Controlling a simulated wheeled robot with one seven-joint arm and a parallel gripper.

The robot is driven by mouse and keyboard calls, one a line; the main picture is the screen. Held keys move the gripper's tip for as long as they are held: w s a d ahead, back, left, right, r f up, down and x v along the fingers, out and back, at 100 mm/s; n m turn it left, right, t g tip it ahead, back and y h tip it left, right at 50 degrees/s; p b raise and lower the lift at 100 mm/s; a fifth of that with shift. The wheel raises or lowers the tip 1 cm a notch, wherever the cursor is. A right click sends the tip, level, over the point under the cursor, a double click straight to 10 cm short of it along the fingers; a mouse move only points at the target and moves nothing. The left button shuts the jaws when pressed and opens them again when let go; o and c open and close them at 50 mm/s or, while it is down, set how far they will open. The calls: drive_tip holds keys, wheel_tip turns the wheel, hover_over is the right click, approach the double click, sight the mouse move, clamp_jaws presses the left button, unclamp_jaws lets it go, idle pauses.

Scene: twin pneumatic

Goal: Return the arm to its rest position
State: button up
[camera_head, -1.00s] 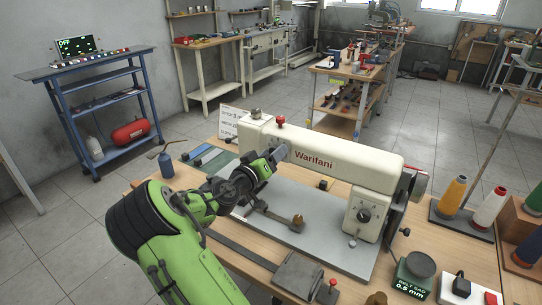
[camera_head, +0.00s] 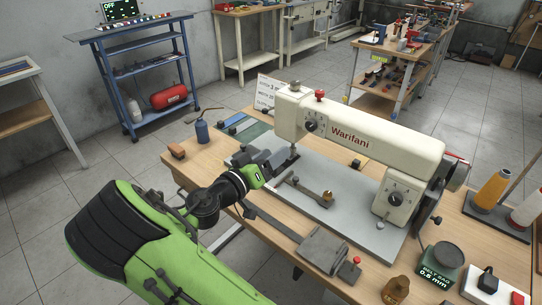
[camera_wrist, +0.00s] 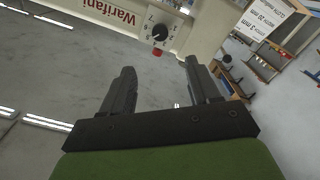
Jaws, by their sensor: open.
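My green arm reaches in from the lower left in the head view. My gripper (camera_head: 281,166) is over the table at the left end of the cream sewing machine (camera_head: 360,138) marked Warifani. In the wrist view my gripper (camera_wrist: 158,92) shows two dark fingers spread apart with nothing between them. The machine's dial (camera_wrist: 160,30) and red knob show just beyond the fingers. From the head view I cannot tell whether the fingertips touch the machine's grey bed.
The wooden table (camera_head: 186,184) carries a blue bottle (camera_head: 202,131), a white sign (camera_head: 268,92), a belt sag gauge (camera_head: 440,262) and thread cones (camera_head: 492,190). A blue cart (camera_head: 150,72) stands at the back left. Grey floor is clear between cart and table.

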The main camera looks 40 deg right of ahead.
idle(0.3)
drive_tip(key=s+a+f+y+p, duration=0.1)
drive_tip(key=s+a+y+p, duration=0.55)
drive_tip(key=y, duration=0.45)
drive_tip(key=s+a+r+n+t+y+p, duration=0.2)
drive_tip(key=s+a+r+n+y, duration=0.1)
drive_tip(key=a, duration=0.6)
drive_tip(key=s+a+r+n+t+y+p, duration=0.2)
drive_tip(key=s+a+r+n+y, duration=0.2)
drive_tip(key=s+a+r+n, duration=0.2)
wheel_tip(320, 180, up, 3)
drive_tip(key=a+n, duration=0.1)
drive_tip(key=a, duration=0.1)
drive_tip(key=shift+s+a+n, duration=0.15)
drive_tip(key=shift+a+n, duration=0.15)
drive_tip(key=shift+a, duration=0.1)
drive_tip(key=shift+d+f, duration=0.1)
drive_tip(key=shift+c, duration=0.5)
clamp_jaws()
